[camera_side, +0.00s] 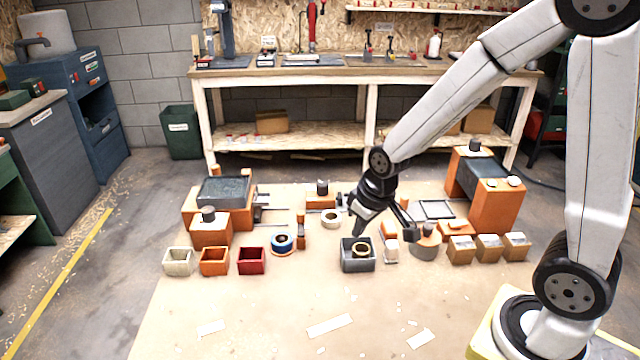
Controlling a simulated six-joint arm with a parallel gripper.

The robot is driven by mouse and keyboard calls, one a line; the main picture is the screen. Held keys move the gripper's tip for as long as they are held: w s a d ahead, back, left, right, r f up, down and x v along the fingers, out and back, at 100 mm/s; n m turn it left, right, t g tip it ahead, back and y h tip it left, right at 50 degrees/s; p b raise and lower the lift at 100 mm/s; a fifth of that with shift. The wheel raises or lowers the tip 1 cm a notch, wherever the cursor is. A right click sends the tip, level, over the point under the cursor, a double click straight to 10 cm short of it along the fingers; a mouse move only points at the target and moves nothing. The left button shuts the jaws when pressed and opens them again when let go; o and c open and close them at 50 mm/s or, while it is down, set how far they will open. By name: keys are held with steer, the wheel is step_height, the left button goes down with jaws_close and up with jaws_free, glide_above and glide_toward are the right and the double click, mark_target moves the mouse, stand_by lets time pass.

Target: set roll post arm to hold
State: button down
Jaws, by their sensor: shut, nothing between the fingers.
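My gripper (408,232) hangs over the middle right of the work board, pointing down, near a grey round piece (424,248) with an orange top. It looks shut and holds nothing that I can see. A blue ring-shaped roll (282,243) sits left of centre, beside a thin upright orange post (301,231). A white roll (330,219) lies farther back, and a tan roll (361,249) lies in a grey open box (357,263). I cannot tell which piece is the roll post's arm or how it is set.
White, orange and red open bins (214,261) stand at the front left. Several orange blocks with pale tops (488,248) stand at the front right. Taller orange stands with dark tops are at the left (222,190) and right (497,205). The board's front is clear except for paper scraps.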

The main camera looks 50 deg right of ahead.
mark_target(301, 223)
steer(key=w+d+f, duration=0.2)
steer(key=w+d, duration=0.2)
steer(key=w, duration=0.3)
steer(key=w+d+f+t, duration=0.1)
steer(key=w+d+f, duration=0.1)
steer(key=w+d, duration=0.2)
steer(key=w, duration=0.3)
steer(key=shift+w+d+f, duration=0.15)
steer(key=shift+w+x, duration=0.2)
steer(key=shift+x, duration=2.35)
steer(key=shift+w+x, duration=0.2)
steer(key=shift+x, duration=2.35)
steer(key=shift+w, duration=1.7)
